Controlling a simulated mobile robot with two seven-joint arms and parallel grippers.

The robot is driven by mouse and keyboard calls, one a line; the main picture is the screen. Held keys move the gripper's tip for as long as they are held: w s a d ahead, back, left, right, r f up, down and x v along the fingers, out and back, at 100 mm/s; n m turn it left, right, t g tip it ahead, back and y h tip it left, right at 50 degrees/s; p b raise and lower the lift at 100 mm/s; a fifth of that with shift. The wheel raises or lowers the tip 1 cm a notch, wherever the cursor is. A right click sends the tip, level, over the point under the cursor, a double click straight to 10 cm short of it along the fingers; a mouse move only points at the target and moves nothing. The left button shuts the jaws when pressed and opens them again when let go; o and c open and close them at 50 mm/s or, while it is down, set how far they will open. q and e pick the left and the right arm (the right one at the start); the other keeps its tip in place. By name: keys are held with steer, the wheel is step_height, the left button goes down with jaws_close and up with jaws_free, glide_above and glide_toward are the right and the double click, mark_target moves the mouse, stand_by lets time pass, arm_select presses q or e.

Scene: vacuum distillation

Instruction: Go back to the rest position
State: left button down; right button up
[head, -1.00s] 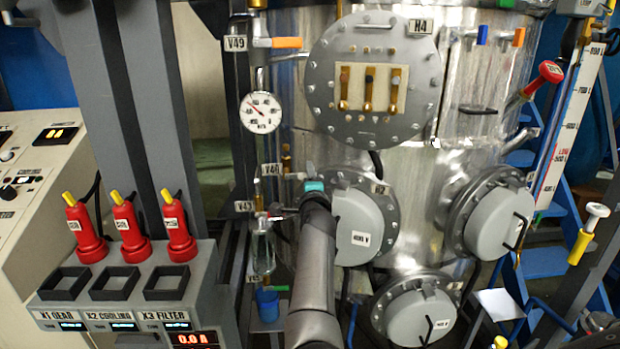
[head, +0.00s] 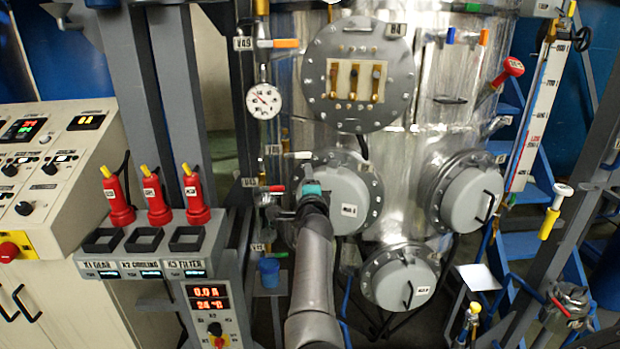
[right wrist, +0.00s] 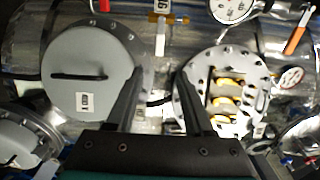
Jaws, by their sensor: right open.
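My right arm rises from the bottom centre of the head view to a teal band at its wrist, in front of the steel vessel (head: 410,150). My right gripper (right wrist: 160,75) shows in the right wrist view with two dark fingers spread apart and nothing between them. Behind the fingers there are a grey round cover with a handle (right wrist: 92,70) and a bolted round plate with yellow-handled parts (right wrist: 222,95). In the head view the fingers are hard to make out against the vessel fittings. My left gripper is not in view.
A white pressure gauge (head: 263,101) and small valves sit left of the vessel. A grey box with several red plugs (head: 157,200) and a control console (head: 50,180) stand at the left. Blue steps (head: 520,260) and a grey post (head: 585,190) are at the right.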

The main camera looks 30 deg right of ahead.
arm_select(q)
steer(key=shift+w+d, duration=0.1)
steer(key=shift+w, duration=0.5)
